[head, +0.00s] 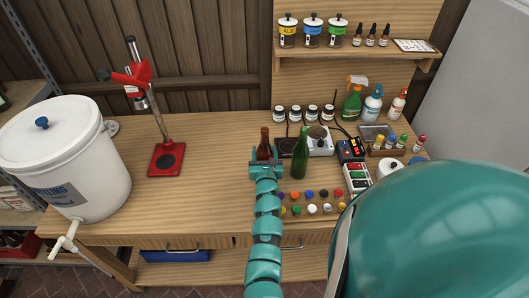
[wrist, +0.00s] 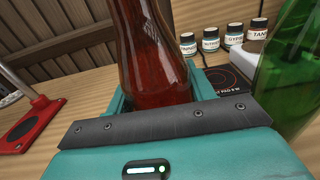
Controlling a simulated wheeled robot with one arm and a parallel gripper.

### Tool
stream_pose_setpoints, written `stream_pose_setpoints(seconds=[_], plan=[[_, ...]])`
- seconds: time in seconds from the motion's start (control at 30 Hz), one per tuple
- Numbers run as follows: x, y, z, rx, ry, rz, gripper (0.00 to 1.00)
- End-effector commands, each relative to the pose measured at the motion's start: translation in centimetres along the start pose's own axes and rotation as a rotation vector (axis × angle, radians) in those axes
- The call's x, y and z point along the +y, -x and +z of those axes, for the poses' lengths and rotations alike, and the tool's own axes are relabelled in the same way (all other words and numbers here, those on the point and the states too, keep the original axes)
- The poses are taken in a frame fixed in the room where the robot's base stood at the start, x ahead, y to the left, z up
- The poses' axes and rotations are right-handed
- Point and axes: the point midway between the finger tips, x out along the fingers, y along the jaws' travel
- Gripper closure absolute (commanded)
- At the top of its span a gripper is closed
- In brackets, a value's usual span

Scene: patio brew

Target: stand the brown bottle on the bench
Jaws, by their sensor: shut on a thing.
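The brown bottle (head: 264,147) stands upright at the middle of the wooden bench (head: 212,192) in the head view. It fills the centre of the wrist view (wrist: 152,62). My gripper (head: 266,169) is shut on the brown bottle, with the jaws around its lower body. The jaws hide the bottle's base, so I cannot tell whether it touches the bench. A green bottle (head: 300,158) stands close to the right of my gripper, and it shows at the right edge of the wrist view (wrist: 290,75).
A red capping stand (head: 167,160) is to the left, beside a large white bucket (head: 75,160). A dark hot pad (head: 286,147) and a scale (head: 320,146) lie behind the bottles. Several coloured caps (head: 310,195) lie at the front right. The bench between stand and gripper is clear.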

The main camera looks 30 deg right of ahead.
Motion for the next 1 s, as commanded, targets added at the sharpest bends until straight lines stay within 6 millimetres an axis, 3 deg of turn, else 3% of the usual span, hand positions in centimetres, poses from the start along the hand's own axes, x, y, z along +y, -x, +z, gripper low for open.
stream_pose_setpoints(seconds=[0.17,0.2,0.3,0.67,1.0], plan=[[-0.1,0.0,-0.2,-0.002,0.0,-0.001,0.76],[0.0,0.0,-0.2,-0.001,0.001,-0.001,0.41],[0.0,0.0,-0.2,-0.001,0.001,-0.001,0.25],[0.0,0.0,0.2,-0.001,0.001,0.0,0.25],[0.0,3.8,-0.3,-0.001,-0.003,-0.002,0.25]])
